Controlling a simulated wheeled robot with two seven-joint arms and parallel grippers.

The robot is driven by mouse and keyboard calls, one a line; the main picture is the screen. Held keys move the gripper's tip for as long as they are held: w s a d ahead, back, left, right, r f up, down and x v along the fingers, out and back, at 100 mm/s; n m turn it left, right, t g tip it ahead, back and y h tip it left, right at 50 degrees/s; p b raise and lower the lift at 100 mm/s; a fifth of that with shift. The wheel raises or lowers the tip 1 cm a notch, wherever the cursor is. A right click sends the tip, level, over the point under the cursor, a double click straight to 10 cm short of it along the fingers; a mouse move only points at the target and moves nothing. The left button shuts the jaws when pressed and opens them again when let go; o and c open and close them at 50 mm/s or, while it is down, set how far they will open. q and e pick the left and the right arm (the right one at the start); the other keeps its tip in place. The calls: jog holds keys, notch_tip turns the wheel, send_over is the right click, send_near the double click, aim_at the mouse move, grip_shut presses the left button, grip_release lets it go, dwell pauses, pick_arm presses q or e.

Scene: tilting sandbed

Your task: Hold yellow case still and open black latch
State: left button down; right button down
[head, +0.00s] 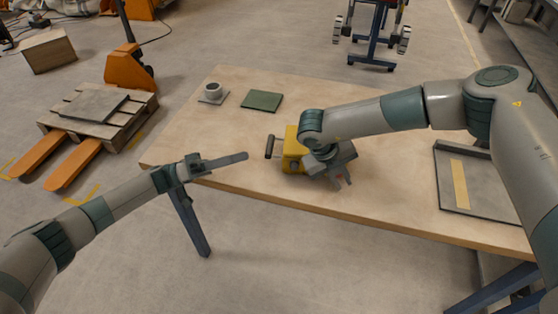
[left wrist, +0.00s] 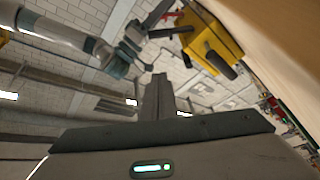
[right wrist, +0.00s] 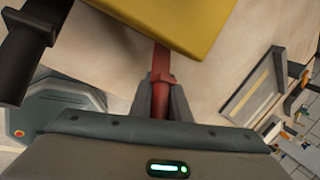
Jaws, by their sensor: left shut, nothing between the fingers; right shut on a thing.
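The yellow case (head: 291,150) sits on the wooden table, partly hidden behind my right arm. A black bar (head: 270,146), which may be the latch, sticks out from its left side. The bar also shows in the left wrist view (left wrist: 221,64) and at the upper left of the right wrist view (right wrist: 28,50). My right gripper (head: 342,180) is at the case's right side, shut on a red bar (right wrist: 161,64) that comes from under the yellow body. My left gripper (head: 246,156) is shut and empty, left of the black bar and apart from it.
A green mat (head: 262,101) and a small grey round object (head: 213,90) lie at the table's back left. A grey tray (head: 447,181) with a tan strip lies at the right. The table's front edge runs below both grippers.

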aim_at(294, 165)
pick_arm(q)
jog(key=d, duration=1.1)
jog(key=shift+s+d, duration=0.25)
jog(key=shift+d, duration=0.1)
jog(key=shift+s+d+f, duration=0.2)
jog(key=shift+s+f, duration=0.5)
jog(key=shift+s, duration=0.1)
jog(key=shift+w, duration=0.1)
